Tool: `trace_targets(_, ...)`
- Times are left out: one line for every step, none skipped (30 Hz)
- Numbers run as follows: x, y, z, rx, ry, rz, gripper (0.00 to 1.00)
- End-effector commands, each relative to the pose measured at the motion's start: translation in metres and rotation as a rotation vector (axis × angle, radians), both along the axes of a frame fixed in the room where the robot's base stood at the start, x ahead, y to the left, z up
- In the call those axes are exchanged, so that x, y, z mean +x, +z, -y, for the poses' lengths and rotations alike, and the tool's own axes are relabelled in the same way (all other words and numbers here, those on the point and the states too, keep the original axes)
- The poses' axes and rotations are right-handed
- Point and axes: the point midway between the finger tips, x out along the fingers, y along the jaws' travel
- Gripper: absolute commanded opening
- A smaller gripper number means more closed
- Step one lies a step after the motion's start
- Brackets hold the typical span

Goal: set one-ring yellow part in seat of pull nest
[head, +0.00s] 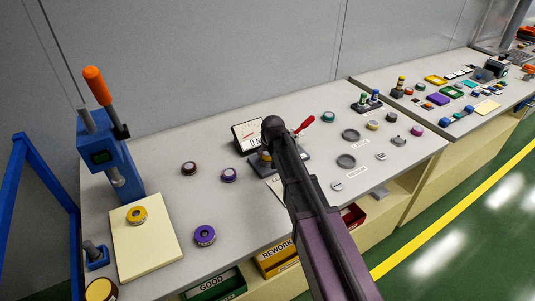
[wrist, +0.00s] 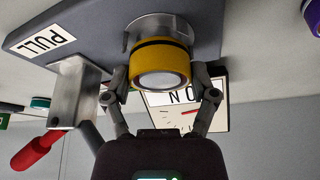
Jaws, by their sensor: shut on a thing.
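My gripper (wrist: 161,80) is shut on a yellow part (wrist: 160,58), one finger on each side. The part is a short round body with one dark ring near its far end and a pale grey face towards the camera. Its far end is at the round metal seat (wrist: 158,25) of the grey pull nest (wrist: 95,28), which carries a PULL label. The two look in line; I cannot tell whether the part is fully down. In the head view the yellow part (head: 264,156) shows beside my arm, which hides much of the nest.
A dial gauge (head: 246,134) stands behind the nest, and a red-handled clamp (head: 303,124) is beside it. Another yellow part (head: 136,215) lies on a cream mat (head: 150,250) below the blue press (head: 108,155).

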Motion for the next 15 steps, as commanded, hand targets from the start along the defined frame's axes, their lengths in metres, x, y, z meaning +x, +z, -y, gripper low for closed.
trace_targets(0.0, -0.0013, 0.0001, 0.0, 0.0, 0.0, 0.14)
trace_targets(0.0001, -0.0018, 0.0002, 0.0, 0.0, 0.0, 0.14)
trace_targets(0.0001, -0.0022, 0.0002, 0.0, 0.0, 0.001, 0.14)
trace_targets(0.0002, -0.0027, 0.0002, 0.0, 0.0, 0.0, 0.14)
trace_targets(0.0002, -0.0031, 0.0003, 0.0, 0.0, 0.001, 0.14)
trace_targets(0.0002, -0.0036, 0.0003, 0.0, 0.0, 0.0, 0.14)
trace_targets(0.0002, -0.0041, 0.0003, 0.0, 0.0, 0.0, 0.14)
trace_targets(0.0002, -0.0044, 0.0003, 0.0, 0.0, 0.001, 0.14)
trace_targets(0.0001, -0.0048, 0.0003, 0.0, 0.0, 0.0, 0.14)
trace_targets(0.0002, -0.0041, 0.0004, 0.0, 0.0, 0.0, 0.84)
trace_targets(0.0001, -0.004, 0.0004, 0.0, 0.0, 0.0, 0.93)
trace_targets(0.0002, -0.004, 0.0003, 0.0, 0.0, 0.0, 1.0)
trace_targets(0.0002, -0.004, 0.0003, 0.0, 0.0, 0.0, 1.0)
trace_targets(0.0001, -0.004, 0.0004, 0.0, 0.0, 0.0, 1.0)
trace_targets(0.0002, -0.004, 0.0005, 0.0, -0.001, 0.0, 1.0)
